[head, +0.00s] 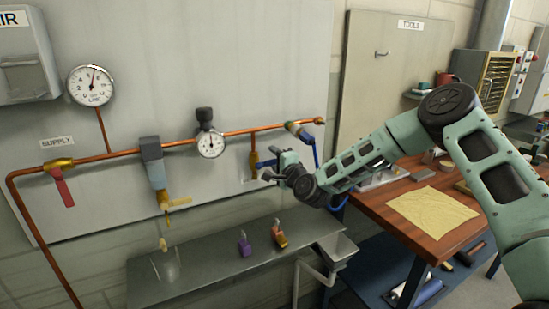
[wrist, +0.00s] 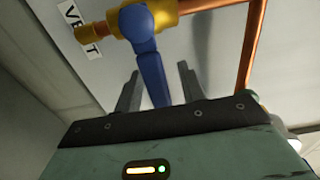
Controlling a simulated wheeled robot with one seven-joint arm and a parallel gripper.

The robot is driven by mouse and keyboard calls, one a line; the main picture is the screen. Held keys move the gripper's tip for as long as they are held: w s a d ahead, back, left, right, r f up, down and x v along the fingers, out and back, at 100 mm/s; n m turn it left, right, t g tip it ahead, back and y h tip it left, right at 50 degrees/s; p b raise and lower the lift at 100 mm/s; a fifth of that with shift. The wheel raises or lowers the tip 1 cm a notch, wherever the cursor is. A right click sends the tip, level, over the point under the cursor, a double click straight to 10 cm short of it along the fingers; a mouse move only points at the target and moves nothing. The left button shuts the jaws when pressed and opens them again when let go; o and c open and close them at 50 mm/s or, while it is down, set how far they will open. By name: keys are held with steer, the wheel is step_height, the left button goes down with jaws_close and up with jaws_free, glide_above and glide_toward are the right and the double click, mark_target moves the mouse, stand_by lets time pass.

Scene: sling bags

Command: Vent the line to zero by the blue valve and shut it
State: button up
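The blue valve handle (wrist: 150,65) hangs from a brass valve body (wrist: 165,12) in the wrist view, across the body's axis. In the head view the brass vent valve (head: 254,160) is on a short drop from the copper pipe, and my gripper largely hides its handle. My gripper (wrist: 159,68) is open, one finger on each side of the handle, with gaps visible. It also shows in the head view (head: 277,163). The line gauge (head: 91,86) is at upper left, its needle pointing roughly up; its reading is too small to tell.
The copper pipe (head: 100,157) carries a red-handled supply valve (head: 61,181), a filter unit and a second gauge (head: 211,143). A blue hose (head: 317,165) hangs behind my arm.

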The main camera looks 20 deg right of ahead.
jaws_close()
stand_by(0.3)
steer(key=n+b, duration=0.1)
steer(key=r+n+b, duration=0.1)
steer(key=n, duration=0.1)
steer(key=r+n+b, duration=0.1)
steer(key=n, duration=0.1)
steer(key=shift+a+r+b, duration=0.25)
steer(key=shift+a+b, duration=0.05)
steer(key=shift+a, duration=0.1)
steer(key=n+b, duration=0.1)
steer(key=a+r+n+b, duration=0.1)
steer(key=n, duration=0.1)
steer(key=shift+s+r, duration=0.1)
steer(key=n+b, duration=0.1)
steer(key=a+r+n+b, duration=0.1)
steer(key=n+b, duration=0.1)
steer(key=a+n+b, duration=0.1)
steer(key=n+b, duration=0.1)
steer(key=shift+s+a+r, duration=0.1)
steer(key=shift+s+r, duration=0.15)
steer(key=shift+r, duration=0.05)
steer(key=shift+s+a+r+n+b, duration=0.15)
steer(key=shift+a+n+b, duration=0.6)
steer(key=shift+n, duration=0.5)
steer(key=shift+s+a+r+n+b, duration=0.15)
steer(key=shift+a+n+b, duration=0.25)
steer(key=shift+n+b, duration=0.7)
steer(key=shift+n, duration=0.25)
